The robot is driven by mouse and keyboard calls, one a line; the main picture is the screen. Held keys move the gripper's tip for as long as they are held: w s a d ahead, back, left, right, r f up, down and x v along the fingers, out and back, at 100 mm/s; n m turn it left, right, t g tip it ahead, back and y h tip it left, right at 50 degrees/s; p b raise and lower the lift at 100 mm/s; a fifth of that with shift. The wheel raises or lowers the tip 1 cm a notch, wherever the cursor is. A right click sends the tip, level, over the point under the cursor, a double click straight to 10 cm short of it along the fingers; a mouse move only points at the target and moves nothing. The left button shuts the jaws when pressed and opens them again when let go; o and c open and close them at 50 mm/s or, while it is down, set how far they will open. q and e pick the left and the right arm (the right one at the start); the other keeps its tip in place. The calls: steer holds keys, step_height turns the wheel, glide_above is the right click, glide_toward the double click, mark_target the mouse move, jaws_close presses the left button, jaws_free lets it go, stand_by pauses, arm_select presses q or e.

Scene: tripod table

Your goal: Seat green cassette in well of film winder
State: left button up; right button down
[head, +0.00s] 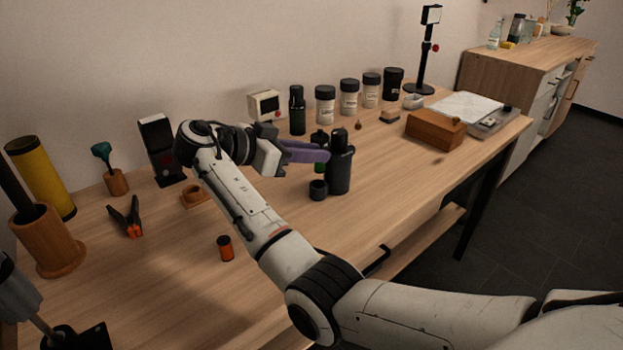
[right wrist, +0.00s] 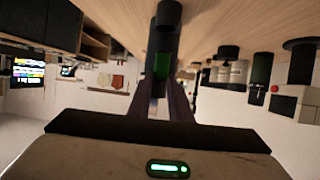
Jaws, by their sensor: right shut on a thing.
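The green cassette (head: 320,168) has a dark top and a green lower part; it also shows in the right wrist view (right wrist: 161,66) between the fingertips. My right gripper (head: 318,153), with purple fingers, is shut on it. The film winder (head: 341,172) looks like a dark upright body with a small round cup, seemingly its well (head: 318,189), at its front left. The cassette appears upright, above this cup and beside the body. The fingers hide its middle; I cannot tell whether its lower end touches the cup.
An orange canister (head: 226,248), a clamp (head: 127,217) and a wooden holder (head: 194,197) stand left of my right arm. A dark bottle (head: 297,112) and several jars (head: 325,105) line the back. A wooden box (head: 435,128) stands to the right. Bare tabletop lies right of the winder.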

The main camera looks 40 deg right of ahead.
step_height(320, 180, down, 6)
steer(key=shift+f, duration=0.1)
steer(key=c, duration=1.6)
jaws_free()
arm_select(q)
steer(key=shift+f, duration=0.2)
